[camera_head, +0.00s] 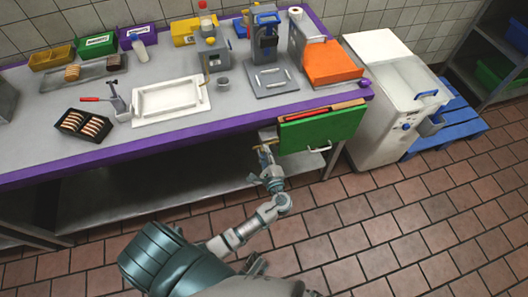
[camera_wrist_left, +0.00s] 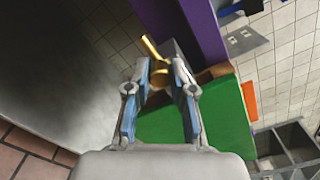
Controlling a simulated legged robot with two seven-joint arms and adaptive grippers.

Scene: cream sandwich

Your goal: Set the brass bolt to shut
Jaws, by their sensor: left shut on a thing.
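The brass bolt (camera_wrist_left: 152,46) shows in the left wrist view as a gold lever with a round part, beside the purple table edge. My left gripper (camera_wrist_left: 162,76) has its fingertips on either side of the brass part and is shut on it. In the head view my left gripper (camera_head: 267,152) is at the table's front, just left of the green drawer (camera_head: 322,130); the bolt is small there and mostly hidden by the fingers. My right gripper is not in view.
The table has a purple edge (camera_head: 150,139) and holds a white tray (camera_head: 171,98), a dark rack of sandwich pieces (camera_head: 82,124) and an orange box (camera_head: 331,62). A white bin (camera_head: 390,115) stands on the right by a blue pallet (camera_head: 449,125). The tiled floor in front is clear.

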